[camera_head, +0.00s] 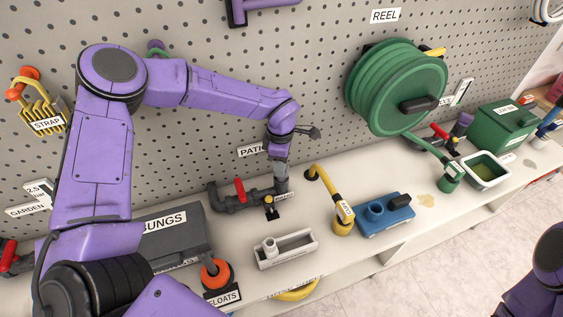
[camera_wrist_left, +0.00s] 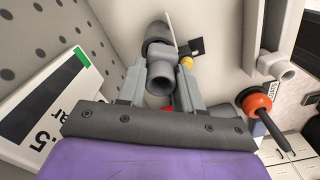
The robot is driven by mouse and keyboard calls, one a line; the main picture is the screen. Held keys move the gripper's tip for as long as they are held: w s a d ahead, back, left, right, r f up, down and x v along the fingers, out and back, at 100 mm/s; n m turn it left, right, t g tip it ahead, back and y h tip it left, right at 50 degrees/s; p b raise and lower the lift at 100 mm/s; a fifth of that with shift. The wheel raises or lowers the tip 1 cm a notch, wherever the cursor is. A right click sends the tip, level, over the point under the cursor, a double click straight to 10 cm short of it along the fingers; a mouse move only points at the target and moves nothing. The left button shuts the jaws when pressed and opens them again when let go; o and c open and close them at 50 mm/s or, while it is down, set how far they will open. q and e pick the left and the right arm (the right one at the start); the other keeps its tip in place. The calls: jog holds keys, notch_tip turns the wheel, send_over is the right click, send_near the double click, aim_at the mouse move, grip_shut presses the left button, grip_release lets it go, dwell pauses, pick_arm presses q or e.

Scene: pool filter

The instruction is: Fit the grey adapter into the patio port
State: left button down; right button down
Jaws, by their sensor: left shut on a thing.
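My left gripper (camera_head: 281,158) points down at the dark grey pipe behind the bench, beside the PATIO label (camera_head: 251,150). Its two grey fingers are shut on the light grey adapter, a short hollow tube whose open end (camera_wrist_left: 160,82) shows between them in the left wrist view. The patio port is the upright end of the dark pipe (camera_head: 281,186), directly below the gripper. The adapter lies in line with the port and appears close to or touching it; I cannot tell how deep it sits. My right gripper is not in view.
A red valve handle (camera_head: 240,189) rises from the same pipe, left of the port. A white tray (camera_head: 286,249), yellow hose fitting (camera_head: 343,216) and blue block (camera_head: 385,216) stand in front and to the right. The pegboard is close behind.

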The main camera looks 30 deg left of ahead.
pick_arm(q)
jog(key=shift+w+a+f, duration=0.1)
jog(key=shift+f, duration=0.45)
jog(key=shift+f+b, duration=0.35)
jog(key=shift+b, duration=0.1)
jog(key=c, duration=0.7)
grip_release()
jog(key=shift+o, duration=0.2)
jog(key=r+p, duration=0.4)
jog(key=r, duration=0.1)
jog(key=shift+d+r, duration=0.15)
jog(key=shift+d, duration=0.1)
jog(key=shift+r+p, duration=0.3)
jog(key=shift+p, duration=0.25)
jog(key=shift+f, duration=0.2)
